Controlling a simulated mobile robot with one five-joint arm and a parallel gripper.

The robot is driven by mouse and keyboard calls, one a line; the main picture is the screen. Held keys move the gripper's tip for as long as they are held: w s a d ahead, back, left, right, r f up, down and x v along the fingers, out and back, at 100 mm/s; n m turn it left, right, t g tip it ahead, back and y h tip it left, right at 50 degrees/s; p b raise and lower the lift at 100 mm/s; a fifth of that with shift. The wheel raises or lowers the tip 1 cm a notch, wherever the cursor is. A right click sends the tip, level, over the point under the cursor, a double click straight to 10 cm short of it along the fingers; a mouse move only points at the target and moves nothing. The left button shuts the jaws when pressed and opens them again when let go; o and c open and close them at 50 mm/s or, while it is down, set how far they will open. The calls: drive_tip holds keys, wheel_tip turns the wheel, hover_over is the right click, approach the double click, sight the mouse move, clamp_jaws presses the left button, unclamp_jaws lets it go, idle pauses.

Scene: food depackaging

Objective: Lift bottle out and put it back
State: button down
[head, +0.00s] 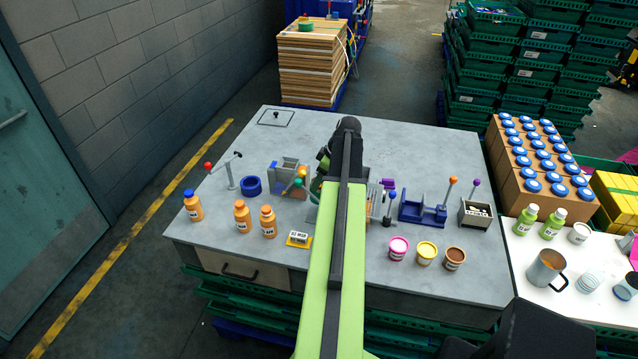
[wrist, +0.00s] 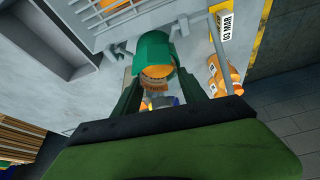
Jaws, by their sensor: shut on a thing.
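In the wrist view, an orange bottle (wrist: 157,72) with a pale label shows between my dark green fingers. Its far end is inside a green round holder (wrist: 155,48). A blue part, perhaps its cap, shows at the near end. My gripper (wrist: 162,84) is shut on this bottle. How deep the bottle sits in the holder, I cannot tell. In the head view, my arm hides the gripper, the held bottle and most of the holder.
Orange bottles (head: 242,217) stand at the table's (head: 215,258) front left, near a yellow date stand (head: 298,239). A grey-and-blue fixture (head: 288,175) and a ball-topped lever (head: 229,174) stand left of my arm. Three jars (head: 426,253) and a blue cradle (head: 422,211) stand right. The table's back is mostly clear.

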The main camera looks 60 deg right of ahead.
wheel_tip(320, 180, up, 18)
drive_tip(key=p, duration=1.7)
drive_tip(key=shift+p, duration=0.3)
